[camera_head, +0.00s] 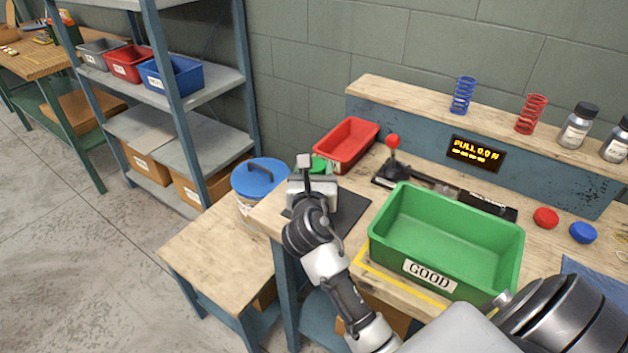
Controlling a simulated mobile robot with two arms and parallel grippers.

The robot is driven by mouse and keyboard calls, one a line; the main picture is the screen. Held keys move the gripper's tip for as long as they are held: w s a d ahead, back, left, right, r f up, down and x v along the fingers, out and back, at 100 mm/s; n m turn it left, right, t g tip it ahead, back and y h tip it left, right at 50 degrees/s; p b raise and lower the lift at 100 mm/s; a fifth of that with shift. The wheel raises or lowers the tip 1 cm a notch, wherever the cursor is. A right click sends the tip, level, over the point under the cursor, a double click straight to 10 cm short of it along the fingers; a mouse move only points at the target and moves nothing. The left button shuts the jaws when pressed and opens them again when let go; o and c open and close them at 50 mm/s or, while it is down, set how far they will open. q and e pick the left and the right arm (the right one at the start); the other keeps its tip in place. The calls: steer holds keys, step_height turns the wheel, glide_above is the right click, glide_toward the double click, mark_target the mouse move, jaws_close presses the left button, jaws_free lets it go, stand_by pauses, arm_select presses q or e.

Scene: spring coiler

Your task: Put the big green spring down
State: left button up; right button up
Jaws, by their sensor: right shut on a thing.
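My right gripper (312,180) is over the dark mat (350,212) at the left end of the workbench, seen from behind. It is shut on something. A small patch of green, likely the big green spring (319,163), shows just beyond its pale body. The gripper hides the rest, so I cannot tell whether the spring touches the mat. My left gripper is not in view.
A green bin labelled GOOD (447,230) stands right of the mat, and a red bin (347,143) behind it. A lever with a red knob (393,142) is nearby. A blue-lidded bucket (260,178) stands left. Blue (463,95) and red (531,113) springs stand on the ledge.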

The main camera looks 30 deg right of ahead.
steer(key=o, duration=0.9)
steer(key=shift+o, duration=0.5)
steer(key=shift+r, duration=0.1)
steer(key=v, duration=1.2)
